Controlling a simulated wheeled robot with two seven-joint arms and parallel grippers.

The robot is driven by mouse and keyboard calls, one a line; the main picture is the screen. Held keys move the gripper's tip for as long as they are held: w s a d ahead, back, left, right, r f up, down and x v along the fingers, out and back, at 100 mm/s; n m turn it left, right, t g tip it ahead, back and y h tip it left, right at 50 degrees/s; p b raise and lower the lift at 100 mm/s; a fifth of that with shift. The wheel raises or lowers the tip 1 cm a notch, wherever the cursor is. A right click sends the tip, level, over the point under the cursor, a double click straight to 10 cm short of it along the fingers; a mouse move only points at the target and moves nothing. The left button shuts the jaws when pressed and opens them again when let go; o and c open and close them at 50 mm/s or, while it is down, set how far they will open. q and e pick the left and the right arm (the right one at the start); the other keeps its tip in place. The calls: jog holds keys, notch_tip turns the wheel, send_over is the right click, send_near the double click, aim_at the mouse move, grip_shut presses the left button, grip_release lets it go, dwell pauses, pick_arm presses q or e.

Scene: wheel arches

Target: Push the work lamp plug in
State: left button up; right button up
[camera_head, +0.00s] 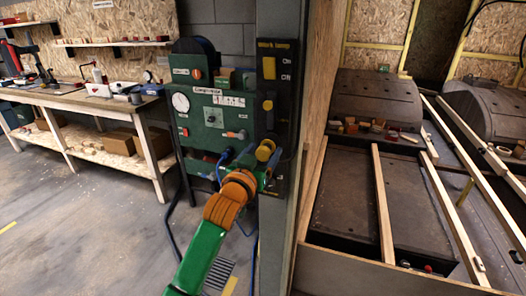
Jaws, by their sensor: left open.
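The work lamp panel (272,60) is a narrow black plate on the grey post, with a yellow "Work lamp" label and ON and OFF marks. A yellow cylindrical part, which looks like the work lamp plug (265,151), sticks out low on the panel. I cannot tell how deep it sits. My left gripper (264,172) is at the end of the green and orange arm, just below and in front of the yellow part. It is open; its fingers are small and partly hidden, and I cannot tell whether they touch the plug. My right gripper is out of view.
A green compressor panel (213,110) with a gauge, knobs and blue hoses stands left of the post (275,225). A wooden workbench (90,100) with tools is at the left. Wooden beams (384,205) and dark panels lie at the right. The left floor is mostly clear.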

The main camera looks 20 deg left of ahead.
pick_arm(q)
grip_shut()
dwell(1.4)
